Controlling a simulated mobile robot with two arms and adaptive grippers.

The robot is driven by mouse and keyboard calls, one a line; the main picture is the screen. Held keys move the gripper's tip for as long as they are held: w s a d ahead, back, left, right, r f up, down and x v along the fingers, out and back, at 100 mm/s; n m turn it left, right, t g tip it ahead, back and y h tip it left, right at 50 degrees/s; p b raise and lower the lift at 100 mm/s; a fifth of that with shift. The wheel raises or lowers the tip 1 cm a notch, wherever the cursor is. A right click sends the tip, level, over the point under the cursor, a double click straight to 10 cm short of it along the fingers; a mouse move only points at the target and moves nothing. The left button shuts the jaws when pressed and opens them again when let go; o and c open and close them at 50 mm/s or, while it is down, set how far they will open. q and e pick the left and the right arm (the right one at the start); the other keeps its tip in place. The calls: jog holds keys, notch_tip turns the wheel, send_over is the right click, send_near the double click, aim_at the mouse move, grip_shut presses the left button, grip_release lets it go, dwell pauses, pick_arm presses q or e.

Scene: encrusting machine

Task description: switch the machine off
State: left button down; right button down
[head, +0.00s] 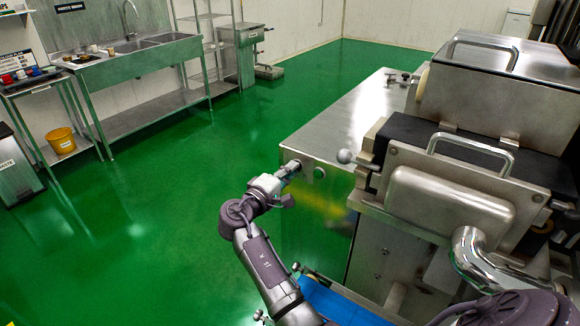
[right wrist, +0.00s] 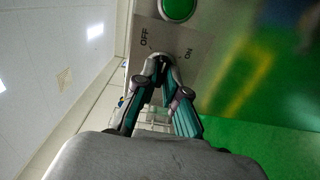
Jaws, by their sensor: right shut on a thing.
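The machine (head: 345,120) is a large steel unit on the right of the head view. On its control panel is a rotary switch (right wrist: 157,52) with OFF and ON marked on either side, seen in the right wrist view. My right gripper (head: 291,166) is at the upper left corner of this panel. In the right wrist view my right gripper (right wrist: 160,66) has its fingers closed together on the switch knob. The fingers hide most of the knob, so I cannot tell which mark it points to. My left gripper is not in view.
A green button (right wrist: 180,8) sits beside the switch; it also shows in the head view (head: 319,172). A blue belt (head: 340,306) is low in front. Green floor (head: 170,220) is clear to the left.

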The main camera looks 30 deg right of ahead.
jog(key=shift+n+p, duration=2.8)
jog(key=shift+n, duration=1.5)
jog(key=c, duration=1.2)
grip_release()
jog(key=shift+c, duration=0.2)
